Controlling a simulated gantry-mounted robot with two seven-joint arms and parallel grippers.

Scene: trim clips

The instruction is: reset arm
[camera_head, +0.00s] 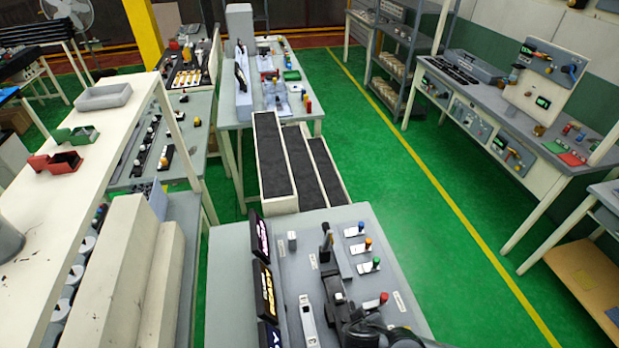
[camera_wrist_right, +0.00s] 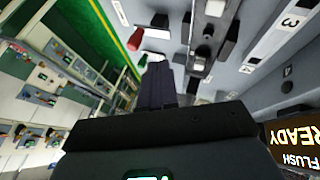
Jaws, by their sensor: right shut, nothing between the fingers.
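My right gripper (camera_head: 364,322) is at the front of the grey workstation panel (camera_head: 225,290), low in the head view, dark and partly cut off by the bottom edge. In the right wrist view its black fingers (camera_wrist_right: 158,78) are shut with nothing between them. They are over or near the panel; the exact height is hard to tell. A white clip-like strip (camera_head: 307,318) lies on the panel to its left. A red knob (camera_head: 383,298) is close to its right and also shows in the wrist view (camera_wrist_right: 135,39). My left gripper is not in view.
Dark display signs (camera_head: 265,290) line the panel's left edge. An orange knob (camera_head: 368,244) and a green knob (camera_head: 376,262) stand farther back. A conveyor (camera_head: 272,160) lies beyond the panel. Green floor (camera_head: 410,220) is open on the right.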

